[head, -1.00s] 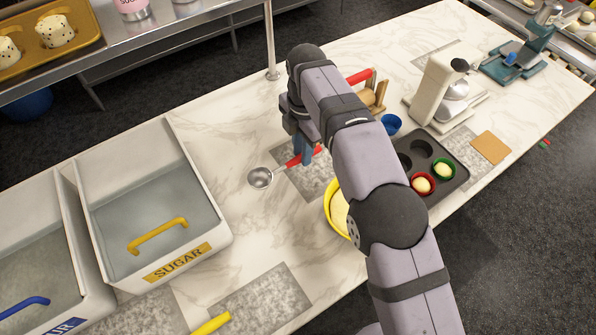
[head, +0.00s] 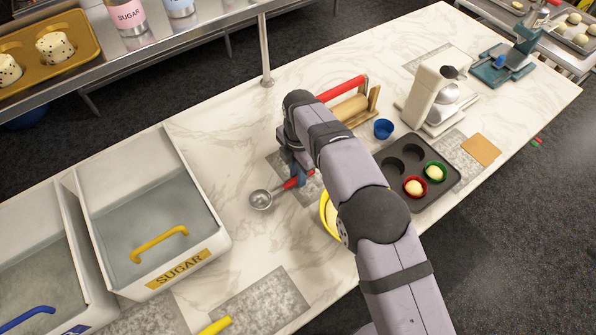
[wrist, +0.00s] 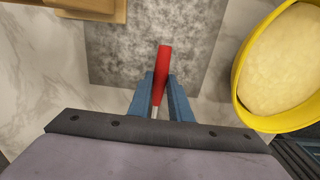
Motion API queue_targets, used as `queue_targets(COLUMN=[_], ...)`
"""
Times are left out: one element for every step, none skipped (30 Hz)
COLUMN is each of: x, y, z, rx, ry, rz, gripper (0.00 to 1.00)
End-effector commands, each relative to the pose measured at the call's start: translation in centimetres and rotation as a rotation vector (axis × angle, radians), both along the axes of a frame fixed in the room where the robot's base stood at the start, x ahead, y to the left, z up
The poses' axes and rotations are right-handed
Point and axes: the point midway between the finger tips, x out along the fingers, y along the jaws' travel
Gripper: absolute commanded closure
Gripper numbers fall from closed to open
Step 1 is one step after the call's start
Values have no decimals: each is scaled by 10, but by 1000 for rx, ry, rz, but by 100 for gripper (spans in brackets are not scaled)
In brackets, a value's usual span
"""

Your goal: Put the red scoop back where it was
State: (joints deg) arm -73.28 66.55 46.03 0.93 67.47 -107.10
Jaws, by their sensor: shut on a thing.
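The red scoop has a red handle (wrist: 163,62) and a round metal bowl (head: 260,199). My gripper (wrist: 160,90) is shut on the red handle, with one blue finger on each side of it. In the head view my gripper (head: 300,178) is partly hidden by my arm, and the scoop's bowl points left. In the wrist view a grey speckled mat (wrist: 110,42) lies under the handle, and it also shows in the head view (head: 284,160). I cannot tell whether the scoop touches the mat or is held just above it.
A yellow bowl of dough (wrist: 240,80) stands close on the right. A wooden rolling-pin stand (head: 372,98), a blue cup (head: 383,129) and a muffin tin (head: 449,184) are beyond my arm. The sugar bin (head: 215,225) stands left. Bare marble lies between bin and scoop.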

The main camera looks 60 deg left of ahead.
Motion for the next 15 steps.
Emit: queue_targets(x=[0,0,0,0,0,0,0,0,0,0,0,0,0,0,0], y=[0,0,0,0,0,0,0,0,0,0,0,0,0,0,0], z=[0,0,0,0,0,-2,-3,-3,-3,-3,-3,-3,-3,-3,-3], rx=[1,1,1,1,1,1,1,1,1,1,1,1,1,1,1], ry=[0,0,0,0,0,0,0,0,0,0,0,0,0,0,0], rz=[0,0,0,0,0,0,0,0,0,0,0,0,0,0,0], gripper=[100,100,100,100,100,100,100,100,77,70,63,63,63,63,63])
